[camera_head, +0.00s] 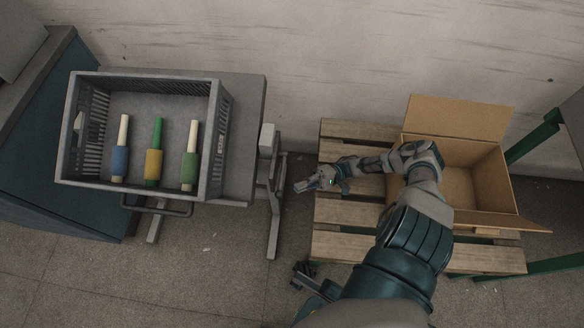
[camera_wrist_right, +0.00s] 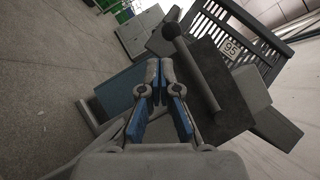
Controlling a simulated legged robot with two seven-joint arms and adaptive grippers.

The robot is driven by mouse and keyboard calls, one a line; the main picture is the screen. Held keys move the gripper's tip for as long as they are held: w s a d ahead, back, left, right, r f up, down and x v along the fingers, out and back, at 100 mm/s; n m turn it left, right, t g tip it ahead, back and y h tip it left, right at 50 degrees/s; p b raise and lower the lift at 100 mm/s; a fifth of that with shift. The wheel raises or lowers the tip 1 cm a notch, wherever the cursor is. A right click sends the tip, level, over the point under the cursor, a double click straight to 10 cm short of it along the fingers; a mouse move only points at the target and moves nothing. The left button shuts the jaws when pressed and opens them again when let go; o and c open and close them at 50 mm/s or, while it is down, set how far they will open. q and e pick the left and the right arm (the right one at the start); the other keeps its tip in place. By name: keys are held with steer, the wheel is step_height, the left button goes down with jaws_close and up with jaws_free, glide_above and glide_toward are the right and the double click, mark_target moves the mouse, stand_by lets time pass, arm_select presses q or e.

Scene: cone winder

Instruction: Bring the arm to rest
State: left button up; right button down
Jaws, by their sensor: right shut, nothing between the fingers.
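My right arm (camera_head: 415,215) reaches in from the bottom right of the head view, over the wooden pallet. My right gripper (camera_head: 302,187) points left, past the pallet's left edge, toward the cart. It is shut and empty. In the right wrist view the gripper (camera_wrist_right: 159,70) shows two blue-padded fingers meeting at the tips. It touches nothing that I can see. My left gripper does not show clearly; a small dark piece at the bottom of the head view may be part of my left or lower body, and I cannot tell.
A grey crate (camera_head: 226,140) with several yarn cones stands on a cart (camera_head: 252,130) at left. An open, empty-looking cardboard box (camera_head: 468,155) sits on the slatted pallet (camera_head: 345,245). A blue cabinet (camera_head: 60,150) is at far left. Bare floor (camera_head: 215,260) lies between cart and pallet.

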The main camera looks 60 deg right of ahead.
steer(key=shift+v, duration=0.95)
steer(key=shift+a, duration=0.1)
